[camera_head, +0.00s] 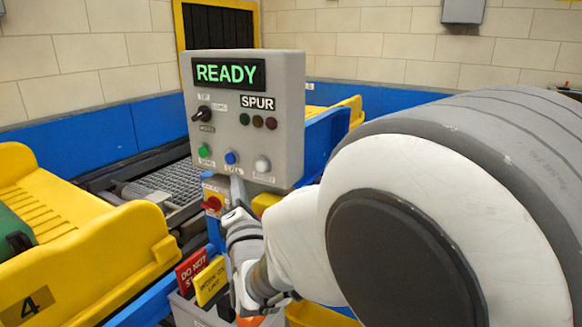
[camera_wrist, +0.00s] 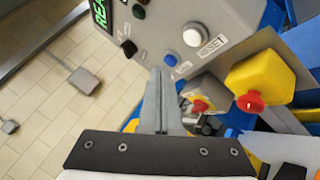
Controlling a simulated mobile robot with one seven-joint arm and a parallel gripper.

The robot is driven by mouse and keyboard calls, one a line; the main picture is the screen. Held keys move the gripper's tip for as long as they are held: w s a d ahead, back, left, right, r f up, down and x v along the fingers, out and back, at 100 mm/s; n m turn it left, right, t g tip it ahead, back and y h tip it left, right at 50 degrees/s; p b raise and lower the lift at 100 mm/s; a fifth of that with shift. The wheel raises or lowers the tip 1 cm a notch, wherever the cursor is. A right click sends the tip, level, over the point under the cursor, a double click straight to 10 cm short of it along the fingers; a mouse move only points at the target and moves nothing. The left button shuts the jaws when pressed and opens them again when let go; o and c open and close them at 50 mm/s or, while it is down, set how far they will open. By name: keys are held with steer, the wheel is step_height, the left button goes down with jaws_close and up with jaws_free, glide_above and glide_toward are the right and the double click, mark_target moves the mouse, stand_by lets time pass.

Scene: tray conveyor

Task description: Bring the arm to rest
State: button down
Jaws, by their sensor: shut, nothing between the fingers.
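My gripper (camera_wrist: 161,72) is shut and empty in the wrist view, its two grey fingers pressed together. The fingertips lie just below the blue button (camera_wrist: 170,60) in that picture; I cannot tell whether they touch the panel. In the head view, my white and grey arm fills the right side and reaches toward the lower edge of the grey control panel (camera_head: 285,110). My gripper (camera_head: 237,186) shows there just under the panel, partly hidden. The panel's display (camera_head: 229,73) reads READY in green, above a black selector knob (camera_head: 203,115) and several buttons.
Yellow trays (camera_head: 70,225) stand at the left. A grey bin with red and yellow tags (camera_head: 208,282) sits below the panel. A yellow box with a red button (camera_wrist: 262,82) is close to the right of my fingers. Blue framing surrounds the panel.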

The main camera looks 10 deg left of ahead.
stand_by(0.5)
steer(key=s+d+r+m+g+h+p, duration=0.1)
steer(key=s+d+m+g+h+p, duration=0.15)
steer(key=d+m, duration=0.5)
steer(key=s+d+r+m+g+h+p, duration=0.15)
steer(key=d+m+g, duration=0.25)
steer(key=d+m, duration=0.4)
steer(key=s+d+m+g+h+p, duration=0.2)
steer(key=s+d+m+g, duration=0.1)
steer(key=s+d+m, duration=0.3)
steer(key=s+d+f+m+g+h+p, duration=0.1)
steer(key=s+d+m+g, duration=0.3)
steer(key=s, duration=1)
steer(key=d+m+p, duration=0.1)
steer(key=d+m, duration=0.2)
steer(key=d, duration=0.2)
steer(key=shift+s+d+f+h+p, duration=0.15)
steer(key=shift+s+d+h+p, duration=0.05)
steer(key=shift+d+h+p, duration=0.2)
